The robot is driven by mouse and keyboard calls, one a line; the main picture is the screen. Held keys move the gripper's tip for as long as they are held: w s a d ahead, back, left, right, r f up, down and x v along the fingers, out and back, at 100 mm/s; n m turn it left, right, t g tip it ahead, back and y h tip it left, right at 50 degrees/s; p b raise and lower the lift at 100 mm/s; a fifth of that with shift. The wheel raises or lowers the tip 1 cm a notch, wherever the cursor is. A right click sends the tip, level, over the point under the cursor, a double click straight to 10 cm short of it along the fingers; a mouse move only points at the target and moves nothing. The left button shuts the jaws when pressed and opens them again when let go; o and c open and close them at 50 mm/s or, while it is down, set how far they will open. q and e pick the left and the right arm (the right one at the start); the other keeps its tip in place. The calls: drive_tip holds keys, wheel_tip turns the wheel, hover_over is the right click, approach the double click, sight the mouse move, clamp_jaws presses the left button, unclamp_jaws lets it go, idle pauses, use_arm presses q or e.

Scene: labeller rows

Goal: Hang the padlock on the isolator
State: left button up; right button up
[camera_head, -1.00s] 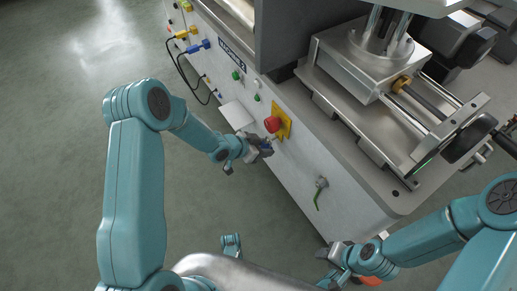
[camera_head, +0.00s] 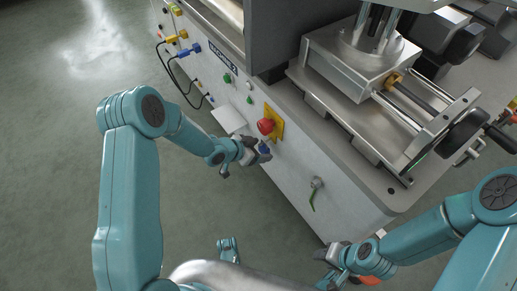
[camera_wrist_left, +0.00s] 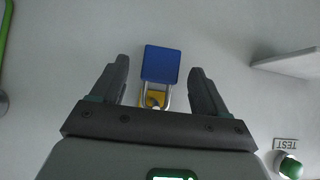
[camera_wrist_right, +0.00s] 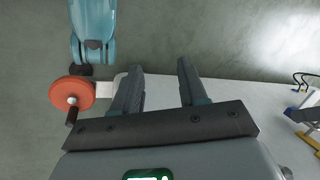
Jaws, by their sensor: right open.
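The blue padlock (camera_head: 264,149) is just below the isolator's red knob (camera_head: 266,126) and yellow plate (camera_head: 279,127) on the machine's front panel. In the left wrist view the padlock (camera_wrist_left: 160,64) lies between the spread fingers of my left gripper (camera_wrist_left: 158,74), with a gap on each side. Its silver shackle runs towards a yellow isolator part (camera_wrist_left: 155,101), which shows inside the loop. My palm hides the rest of the isolator there, so I cannot tell whether the shackle is closed. My right gripper (camera_wrist_right: 160,68) is open and empty, low at the machine's near corner.
A small white shelf (camera_head: 229,119) juts from the panel left of the isolator. A green-handled valve (camera_head: 314,195) is to the right. Cables (camera_head: 179,75) loop at the far left. An orange disc (camera_wrist_right: 73,93) is beside my right gripper. Floor on the left is clear.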

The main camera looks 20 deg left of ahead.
use_arm(q)
drive_tip(key=p+v, duration=0.6)
drive_tip(key=v, duration=0.9)
drive_tip(key=s+d+f+n+g, duration=0.25)
drive_tip(key=s+d+f, duration=0.25)
drive_tip(key=s+d, duration=0.45)
drive_tip(key=s+f+n+g+y, duration=0.25)
drive_tip(key=s+n+g, duration=0.35)
drive_tip(key=s, duration=0.4)
wheel_tip(320, 180, up, 25)
drive_tip(key=d+n+t+p, duration=0.1)
drive_tip(key=p, duration=2.5)
drive_tip(key=shift+w+f+h, duration=0.15)
drive_tip(key=shift+f+h, duration=0.05)
drive_tip(key=shift+h, duration=0.05)
